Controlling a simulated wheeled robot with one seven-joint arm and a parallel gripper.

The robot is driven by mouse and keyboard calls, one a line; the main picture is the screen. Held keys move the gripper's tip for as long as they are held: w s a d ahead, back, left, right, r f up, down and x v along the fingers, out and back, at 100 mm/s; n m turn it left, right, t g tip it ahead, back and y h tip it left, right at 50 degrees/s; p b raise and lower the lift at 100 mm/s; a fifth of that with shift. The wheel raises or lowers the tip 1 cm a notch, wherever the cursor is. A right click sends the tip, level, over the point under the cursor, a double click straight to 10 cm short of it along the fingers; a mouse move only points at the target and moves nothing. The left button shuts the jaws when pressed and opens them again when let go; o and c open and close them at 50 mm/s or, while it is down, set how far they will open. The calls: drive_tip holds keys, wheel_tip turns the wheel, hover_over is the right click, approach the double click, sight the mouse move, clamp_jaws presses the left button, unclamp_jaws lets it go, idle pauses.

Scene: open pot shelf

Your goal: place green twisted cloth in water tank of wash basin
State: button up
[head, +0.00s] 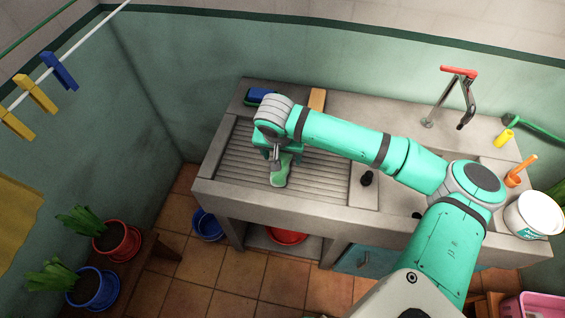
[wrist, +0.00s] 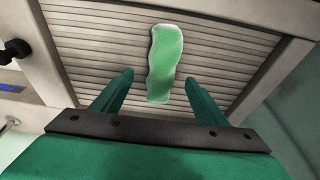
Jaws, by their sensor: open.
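The green twisted cloth (head: 281,170) lies on the ribbed washboard part (head: 325,172) of the stone wash basin (head: 300,203). In the wrist view the cloth (wrist: 163,62) lies lengthwise across the ridges, ahead of and between my two fingers. My gripper (wrist: 160,90) is open, with nothing held. In the head view my gripper (head: 275,160) is low over the washboard, close to the cloth. I cannot tell whether the fingers touch it. The water tank is mostly hidden behind my arm in the head view.
A tap with a red handle (head: 459,72) stands at the back right. A blue brush (head: 260,95) lies at the back left. A dark knob-like object (head: 367,178) is right of the washboard. A white bucket (head: 535,214) stands at the right end, near a yellow cup (head: 505,138).

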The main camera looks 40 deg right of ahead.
sight(282, 160)
drive_tip(key=shift+x, duration=2.2)
drive_tip(key=shift+a, duration=0.1)
drive_tip(key=c, duration=1.4)
drive_tip(key=shift+r, duration=0.15)
